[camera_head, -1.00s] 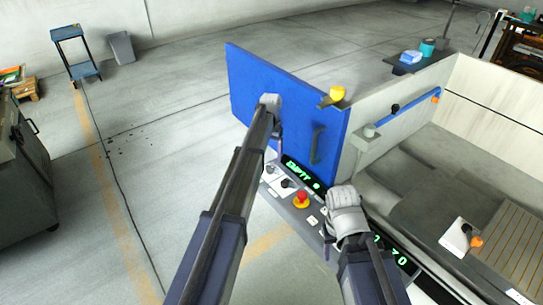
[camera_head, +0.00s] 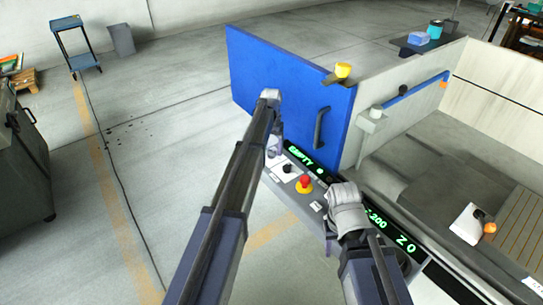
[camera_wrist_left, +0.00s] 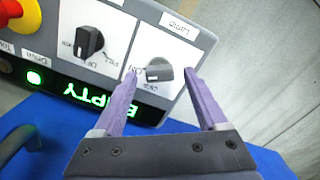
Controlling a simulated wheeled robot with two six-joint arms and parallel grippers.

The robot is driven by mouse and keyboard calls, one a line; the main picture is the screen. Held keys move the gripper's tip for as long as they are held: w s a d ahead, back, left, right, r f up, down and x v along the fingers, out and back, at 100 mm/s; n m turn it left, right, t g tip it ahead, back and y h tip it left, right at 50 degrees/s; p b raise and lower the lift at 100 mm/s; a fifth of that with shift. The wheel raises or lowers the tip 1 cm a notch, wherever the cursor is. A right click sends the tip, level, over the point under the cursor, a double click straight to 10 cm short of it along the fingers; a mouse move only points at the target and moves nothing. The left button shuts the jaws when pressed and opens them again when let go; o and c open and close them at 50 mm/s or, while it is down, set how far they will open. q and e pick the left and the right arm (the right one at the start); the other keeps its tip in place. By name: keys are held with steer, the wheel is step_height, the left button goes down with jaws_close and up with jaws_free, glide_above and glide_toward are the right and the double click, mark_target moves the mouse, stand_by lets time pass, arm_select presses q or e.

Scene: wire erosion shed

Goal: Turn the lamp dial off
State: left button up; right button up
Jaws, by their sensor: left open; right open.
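The lamp dial (camera_wrist_left: 158,71) is a dark knob on a white plate, under a label that reads Lamp upside down. It shows in the left wrist view, with ON and OFF marks beside it; its long grip lies across the picture, one end towards ON. My left gripper (camera_wrist_left: 161,76) is open, with its purple fingertips on either side of the knob in the picture. I cannot tell whether they touch it. In the head view my left gripper (camera_head: 274,143) is at the panel's far end and hides this dial. My right gripper (camera_head: 334,232) is open over the panel's front edge.
A second dial (camera_wrist_left: 89,41) and a red stop button (camera_wrist_left: 16,10) sit beside the lamp dial. A green display (camera_wrist_left: 90,95) reads EMPTY. A blue door (camera_head: 285,75) with a dark handle (camera_head: 320,128) stands behind the panel. The floor left of the panel is clear.

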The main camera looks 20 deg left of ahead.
arm_select(q)
steer(key=shift+f, duration=0.45)
steer(key=shift+c, duration=0.2)
jaws_close()
